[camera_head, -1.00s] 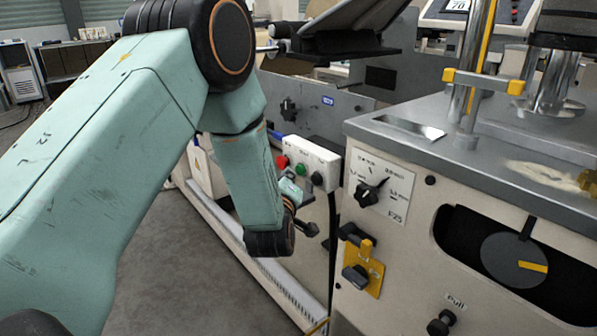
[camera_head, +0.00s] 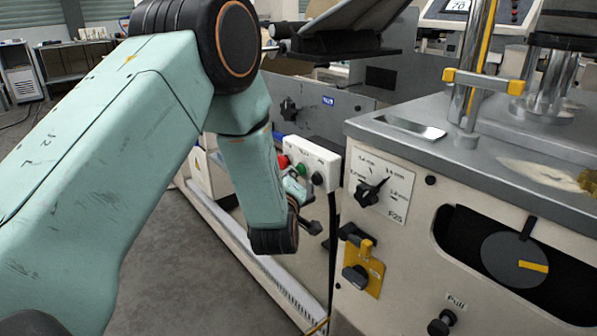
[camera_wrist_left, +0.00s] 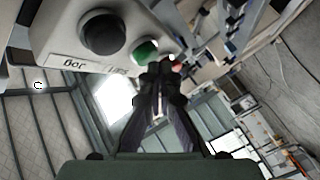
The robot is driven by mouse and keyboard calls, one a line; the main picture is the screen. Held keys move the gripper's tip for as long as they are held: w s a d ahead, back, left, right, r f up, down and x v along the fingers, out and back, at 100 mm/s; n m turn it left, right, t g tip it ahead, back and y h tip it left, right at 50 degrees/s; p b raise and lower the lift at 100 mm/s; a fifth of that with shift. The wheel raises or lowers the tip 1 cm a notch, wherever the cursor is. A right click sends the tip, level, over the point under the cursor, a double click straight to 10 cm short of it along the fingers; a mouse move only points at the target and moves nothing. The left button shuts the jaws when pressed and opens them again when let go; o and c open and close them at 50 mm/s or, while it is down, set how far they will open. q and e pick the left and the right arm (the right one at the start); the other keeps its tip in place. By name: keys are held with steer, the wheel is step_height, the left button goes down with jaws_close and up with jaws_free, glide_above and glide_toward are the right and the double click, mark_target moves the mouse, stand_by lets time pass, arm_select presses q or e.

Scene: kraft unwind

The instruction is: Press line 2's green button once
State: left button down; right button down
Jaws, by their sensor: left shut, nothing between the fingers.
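A white button box (camera_head: 318,158) is on the machine side in the middle of the head view. It carries a red button (camera_head: 283,161), a green button (camera_head: 301,170) and a black button (camera_head: 317,179). In the wrist view the black button (camera_wrist_left: 102,33) and the green button (camera_wrist_left: 145,52) show large, with the red one (camera_wrist_left: 175,64) partly behind the fingers. My left gripper (camera_wrist_left: 157,72) is shut and empty, its tips just by the green button's edge. Contact cannot be told. In the head view the left gripper (camera_head: 294,186) is small beside the box. No line number is readable.
A grey-topped machine (camera_head: 430,160) with a dial knob (camera_head: 368,192) and yellow-plated switch (camera_head: 358,276) stands right of the box. A dark cable hangs below the box. Open grey floor (camera_head: 185,270) lies at lower left.

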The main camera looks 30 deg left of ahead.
arm_select(q)
steer(key=shift+w+d, duration=0.2)
steer(key=shift+w, duration=0.25)
stand_by(0.6)
stand_by(0.4)
steer(key=shift+s+a, duration=0.35)
steer(key=shift+s, duration=0.5)
steer(key=shift+s+a+p, duration=0.3)
steer(key=shift+s+a, duration=0.05)
steer(key=shift+s, duration=0.4)
steer(key=shift+s+a+p, duration=0.3)
steer(key=shift+s+p, duration=0.05)
steer(key=shift+s, duration=0.45)
steer(key=shift+s+a+p, duration=0.3)
steer(key=shift+s+a, duration=0.05)
steer(key=shift+s, duration=0.4)
